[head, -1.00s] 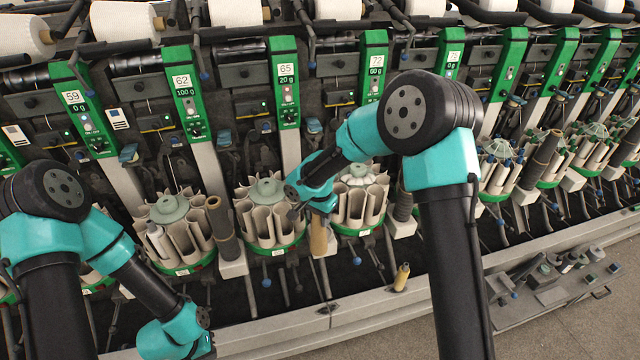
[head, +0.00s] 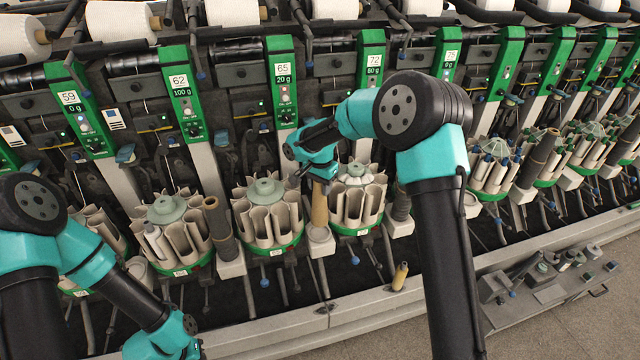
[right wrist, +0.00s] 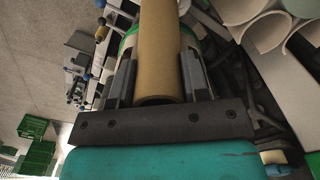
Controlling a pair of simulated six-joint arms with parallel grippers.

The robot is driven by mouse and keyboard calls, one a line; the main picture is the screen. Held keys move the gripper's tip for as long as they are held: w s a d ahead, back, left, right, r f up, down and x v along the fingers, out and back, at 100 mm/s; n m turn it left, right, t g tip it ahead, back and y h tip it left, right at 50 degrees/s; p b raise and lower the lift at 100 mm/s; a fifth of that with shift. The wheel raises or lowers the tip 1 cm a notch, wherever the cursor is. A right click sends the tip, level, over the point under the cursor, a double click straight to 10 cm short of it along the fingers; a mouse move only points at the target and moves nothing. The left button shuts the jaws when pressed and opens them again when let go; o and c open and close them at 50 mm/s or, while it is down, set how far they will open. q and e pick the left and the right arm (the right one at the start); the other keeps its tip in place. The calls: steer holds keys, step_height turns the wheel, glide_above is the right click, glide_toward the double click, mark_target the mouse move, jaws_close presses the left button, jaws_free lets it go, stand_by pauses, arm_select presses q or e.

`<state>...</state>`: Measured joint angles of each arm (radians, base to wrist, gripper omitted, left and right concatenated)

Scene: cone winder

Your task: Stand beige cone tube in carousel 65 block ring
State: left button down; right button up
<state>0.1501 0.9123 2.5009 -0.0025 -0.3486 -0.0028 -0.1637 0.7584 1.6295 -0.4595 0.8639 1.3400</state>
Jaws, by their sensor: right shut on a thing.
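The beige cone tube (head: 320,203) hangs near upright in my right gripper (head: 323,182), which is shut on it. In the right wrist view the tube (right wrist: 160,50) runs between the two fingers (right wrist: 158,80). The tube's lower end shows just above the ring block (head: 319,240) to the right of carousel 65 (head: 268,212). I cannot tell whether tube and ring touch. The block's ring looks empty otherwise. My left arm's wrist is at the lower left; its fingers do not show.
Carousel 72 (head: 358,205) stands close to the right of the held tube. A dark tube (head: 219,228) stands on the block left of carousel 65. A small yellowish bobbin (head: 400,276) stands on the front rail. Carousel 62 (head: 174,235) is further left.

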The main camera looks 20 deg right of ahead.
mark_target(320, 202)
steer(key=shift+f, duration=3.4)
stand_by(0.5)
steer(key=o, duration=1.1)
step_height(320, 202, up, 17)
steer(key=shift+s+r, duration=0.1)
steer(key=shift+r, duration=0.1)
stand_by(0.8)
